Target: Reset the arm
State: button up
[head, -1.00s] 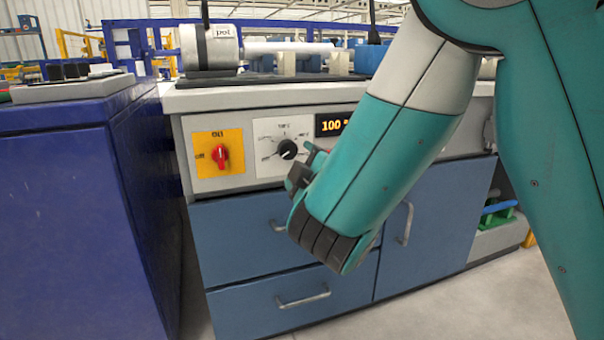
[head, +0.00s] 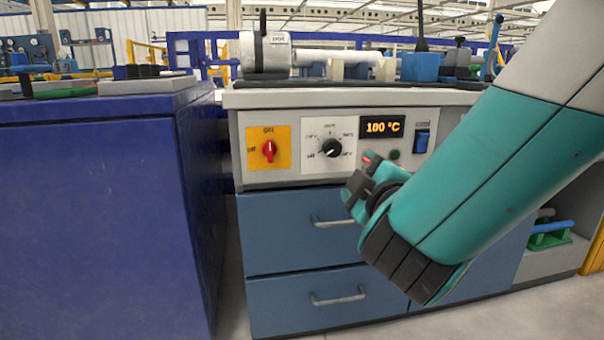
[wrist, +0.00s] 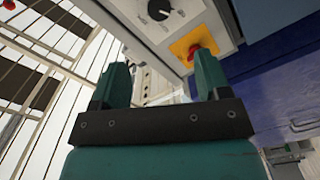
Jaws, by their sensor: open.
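My teal arm reaches in from the right in the head view, in front of the workbench with the control panel. In the head view the red switch (head: 269,149) and the dial (head: 331,147) are left of my wrist. A display (head: 382,127) reads 100 °C.
A blue cabinet (head: 95,210) stands close on the left. Blue drawers (head: 325,285) with metal handles are below the panel. A grey cylindrical machine (head: 265,54) and a white pipe (head: 335,57) are on the bench top. A low shelf (head: 552,255) at right holds green and blue parts.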

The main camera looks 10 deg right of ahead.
jog(key=s+d+f+m+g+h+p, duration=0.1)
jog(key=s+d+f+m+g+p, duration=0.1)
jog(key=s+d+m+g+p, duration=0.45)
jog(key=s+a+r+n+g+y+p, duration=0.1)
jog(key=s+a+r+g+y+p, duration=0.3)
jog(key=s, duration=0.5)
jog(key=s+a+r+g+y+p, duration=0.1)
jog(key=s+a+r+g, duration=0.2)
jog(key=s+a+g, duration=0.4)
notch_tip(320, 180, up, 38)
jog(key=s+p, duration=0.2)
jog(key=p, duration=3.5)
jog(key=shift+d+f+p, duration=0.15)
jog(key=shift+f+p, duration=0.05)
jog(key=shift+p, duration=0.2)
jog(key=shift+s, duration=0.1)
